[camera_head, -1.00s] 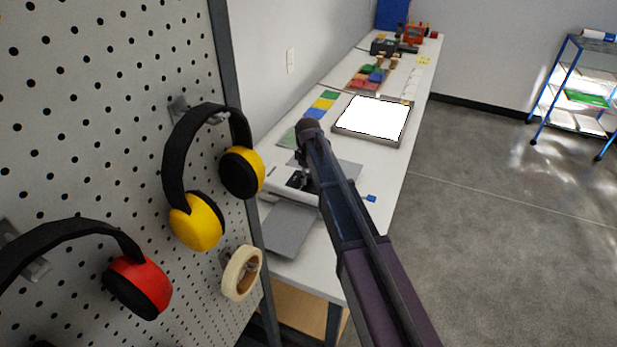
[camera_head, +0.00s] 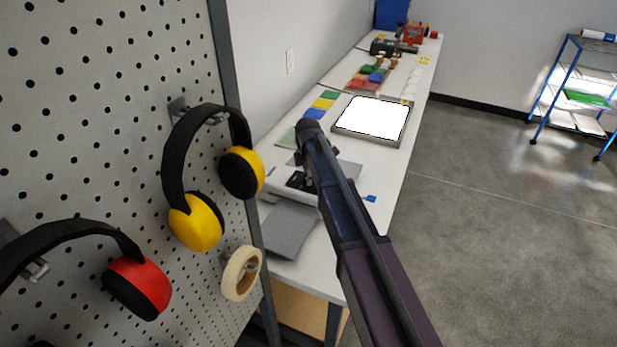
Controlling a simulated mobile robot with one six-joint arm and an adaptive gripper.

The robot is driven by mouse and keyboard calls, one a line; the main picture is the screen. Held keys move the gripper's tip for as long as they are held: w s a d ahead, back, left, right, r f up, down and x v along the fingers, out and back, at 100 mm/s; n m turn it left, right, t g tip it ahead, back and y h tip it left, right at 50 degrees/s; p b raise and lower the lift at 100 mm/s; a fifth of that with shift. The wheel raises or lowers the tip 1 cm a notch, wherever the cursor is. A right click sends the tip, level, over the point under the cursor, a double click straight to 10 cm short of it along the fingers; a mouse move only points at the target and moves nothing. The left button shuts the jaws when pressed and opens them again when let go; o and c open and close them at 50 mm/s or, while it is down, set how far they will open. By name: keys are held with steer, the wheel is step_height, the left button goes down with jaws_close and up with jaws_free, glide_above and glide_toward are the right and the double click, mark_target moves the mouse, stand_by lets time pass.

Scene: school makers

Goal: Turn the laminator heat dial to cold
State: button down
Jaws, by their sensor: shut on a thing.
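The laminator (camera_head: 281,187) is a low white machine on the near part of the long bench, with a black panel on top and a flat grey tray at its front. My arm reaches over it from the lower right. My gripper (camera_head: 304,178) is small and dark at the laminator's black panel, partly covered by my own arm. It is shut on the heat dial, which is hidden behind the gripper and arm. The dial's setting cannot be read.
A pegboard (camera_head: 110,110) with yellow earmuffs (camera_head: 196,222), red earmuffs (camera_head: 138,287) and a tape roll (camera_head: 241,273) stands close on the left. A bright light pad (camera_head: 371,118) lies farther along the bench (camera_head: 384,168). Open floor is at right, with a blue-framed cart (camera_head: 569,85).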

steer(key=shift+s+n, duration=0.2)
steer(key=shift+n, duration=0.4)
steer(key=shift+c, duration=1.3)
jaws_free()
steer(key=shift+a, duration=0.1)
steer(key=shift+w, duration=0.1)
